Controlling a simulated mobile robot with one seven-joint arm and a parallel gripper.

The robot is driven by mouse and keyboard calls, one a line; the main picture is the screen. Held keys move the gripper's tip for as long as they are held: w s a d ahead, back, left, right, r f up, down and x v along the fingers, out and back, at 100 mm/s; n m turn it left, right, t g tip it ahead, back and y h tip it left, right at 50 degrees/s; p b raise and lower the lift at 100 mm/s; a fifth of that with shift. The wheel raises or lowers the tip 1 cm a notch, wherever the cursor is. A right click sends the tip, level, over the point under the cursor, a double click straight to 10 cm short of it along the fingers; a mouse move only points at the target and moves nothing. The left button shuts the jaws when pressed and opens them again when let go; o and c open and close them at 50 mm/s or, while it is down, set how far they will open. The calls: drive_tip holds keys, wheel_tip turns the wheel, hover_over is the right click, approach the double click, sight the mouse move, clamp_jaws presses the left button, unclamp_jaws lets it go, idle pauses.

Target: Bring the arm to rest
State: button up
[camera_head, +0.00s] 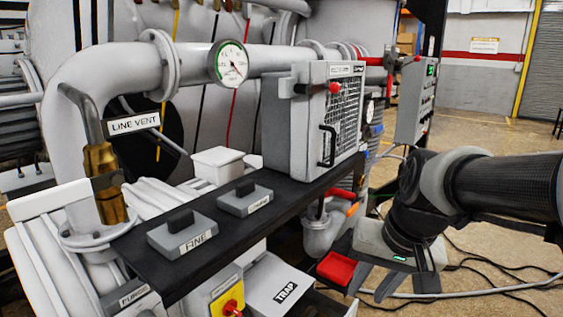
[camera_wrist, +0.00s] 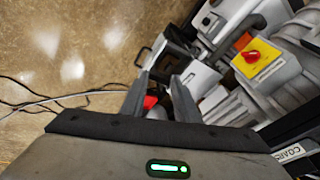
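My gripper (camera_head: 373,284) hangs at the lower right of the head view, at the end of my arm, with its fingers pointing down and left. It is to the right of the dark shelf and apart from it. In the wrist view my gripper (camera_wrist: 160,88) shows two grey fingers with a gap between them. The fingers are open and hold nothing. A red block-like part (camera_head: 337,268) shows just left of the fingers in the head view; I cannot tell how far it is from them.
The black shelf (camera_head: 215,240) carries switch boxes labelled FINE (camera_head: 183,235) and another (camera_head: 245,198), plus a grey caged box (camera_head: 312,120). A brass LINE VENT valve (camera_head: 104,185) stands left. A TRAP box (camera_head: 285,288) is below. Cables (camera_head: 485,275) lie on open floor at right.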

drive_tip(key=s+a+r+n+t+h+p, duration=0.1)
drive_tip(key=s+a+r+n+t, duration=0.2)
drive_tip(key=s, duration=0.6)
wheel_tip(320, 180, up, 18)
drive_tip(key=d+g+p, duration=0.1)
drive_tip(key=p, duration=1.6)
drive_tip(key=shift+d+r, duration=0.15)
drive_tip(key=shift+r, duration=0.05)
